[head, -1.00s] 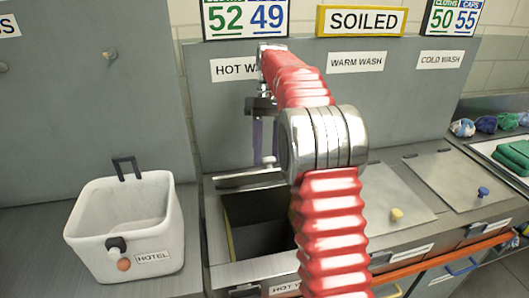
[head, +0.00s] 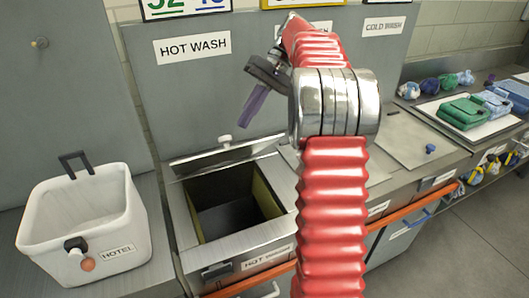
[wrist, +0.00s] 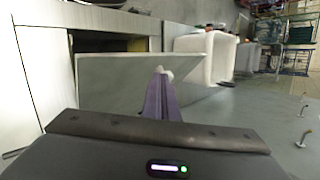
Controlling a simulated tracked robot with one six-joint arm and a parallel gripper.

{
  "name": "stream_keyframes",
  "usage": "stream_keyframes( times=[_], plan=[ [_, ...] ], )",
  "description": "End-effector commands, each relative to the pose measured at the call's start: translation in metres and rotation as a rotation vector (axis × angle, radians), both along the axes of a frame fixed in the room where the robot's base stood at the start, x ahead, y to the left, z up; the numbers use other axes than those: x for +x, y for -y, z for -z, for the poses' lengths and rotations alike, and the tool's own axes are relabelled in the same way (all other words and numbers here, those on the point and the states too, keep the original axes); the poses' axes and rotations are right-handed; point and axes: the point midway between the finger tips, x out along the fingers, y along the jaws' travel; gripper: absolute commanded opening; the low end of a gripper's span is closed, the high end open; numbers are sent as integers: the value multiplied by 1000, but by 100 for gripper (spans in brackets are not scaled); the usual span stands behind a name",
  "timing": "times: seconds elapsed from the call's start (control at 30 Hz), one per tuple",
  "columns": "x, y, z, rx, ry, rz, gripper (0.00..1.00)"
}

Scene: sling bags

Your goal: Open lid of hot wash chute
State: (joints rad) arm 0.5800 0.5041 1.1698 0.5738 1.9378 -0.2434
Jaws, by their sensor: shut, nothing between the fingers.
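The hot wash chute (head: 203,216) is open, its dark inside showing. Its grey lid (head: 235,152) stands raised at the back edge of the opening, tilted, with a white knob (head: 225,140) on its rear side. My gripper (head: 250,118), with purple fingers, is shut and empty, above the raised lid and apart from it in the head view. In the wrist view the shut fingers (wrist: 160,98) overlap the lid (wrist: 110,78), with the white knob (wrist: 166,73) just beyond them. The "HOT WASH" sign (head: 193,47) is on the back panel.
A white bin marked "HOTEL" (head: 55,215) stands left of the chute. To the right, another chute lid with a blue knob (head: 431,149) lies shut. Folded green cloths (head: 465,112) lie on a tray farther right. My arm hides part of the counter.

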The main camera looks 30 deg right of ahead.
Motion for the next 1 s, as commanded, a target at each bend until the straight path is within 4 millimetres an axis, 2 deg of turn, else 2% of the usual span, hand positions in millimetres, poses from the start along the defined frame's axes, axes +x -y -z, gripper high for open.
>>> stream_keyframes(
  times=[0.27, 0.5, 0.77, 1.0],
  plan=[
    [-22, 40, -13, 247, 1, 345, 0],
    [-45, 91, -37, 509, 20, 694, 0],
    [-88, 138, -4, 786, -97, 1114, 0],
    [-141, 178, 30, 1077, -207, 1496, 0]
  ],
)
